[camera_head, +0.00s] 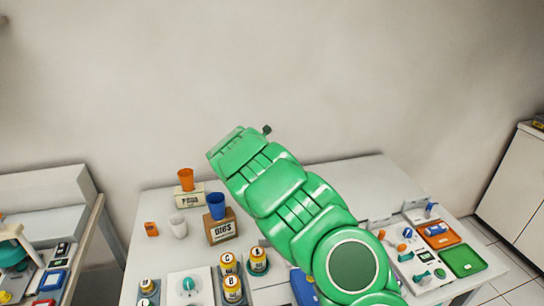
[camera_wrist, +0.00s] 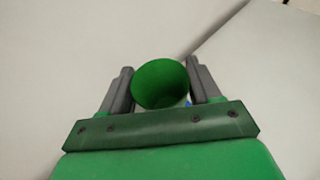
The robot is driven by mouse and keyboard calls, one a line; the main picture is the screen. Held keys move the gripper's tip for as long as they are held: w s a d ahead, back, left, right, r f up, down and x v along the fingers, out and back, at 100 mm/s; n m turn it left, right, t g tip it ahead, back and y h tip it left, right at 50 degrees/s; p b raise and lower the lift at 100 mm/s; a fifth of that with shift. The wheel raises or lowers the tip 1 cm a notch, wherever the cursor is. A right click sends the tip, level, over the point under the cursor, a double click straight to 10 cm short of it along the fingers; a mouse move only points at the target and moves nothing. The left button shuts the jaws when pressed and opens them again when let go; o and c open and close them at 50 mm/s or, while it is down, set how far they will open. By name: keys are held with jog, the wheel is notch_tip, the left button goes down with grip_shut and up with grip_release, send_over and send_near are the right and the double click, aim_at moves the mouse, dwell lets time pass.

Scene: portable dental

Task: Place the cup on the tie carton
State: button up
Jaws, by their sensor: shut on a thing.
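A green cup (camera_wrist: 160,82) shows in the wrist view, its round mouth toward the camera. My gripper (camera_wrist: 160,74) is shut on it, with one grey finger on each side. In the head view my green arm reaches up and left across the middle, and the held cup is hidden there. No carton that I can read as the tie carton shows; part of the table is hidden behind my arm. A small bit of blue shows by the cup's right edge in the wrist view.
A brown carton (camera_head: 221,232) bears a blue cup (camera_head: 216,205). A pale carton (camera_head: 189,199) bears an orange cup (camera_head: 186,179). Several labelled jars (camera_head: 232,288) stand in front; orange (camera_head: 452,236) and green (camera_head: 463,261) trays lie right.

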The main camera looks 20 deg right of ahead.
jog(key=shift+w+f, duration=0.3)
jog(key=shift+f, duration=1.4)
jog(key=shift+f, duration=0.15)
jog(key=o, duration=1)
jog(key=shift+v, duration=6.1)
jog(key=shift+d, duration=0.1)
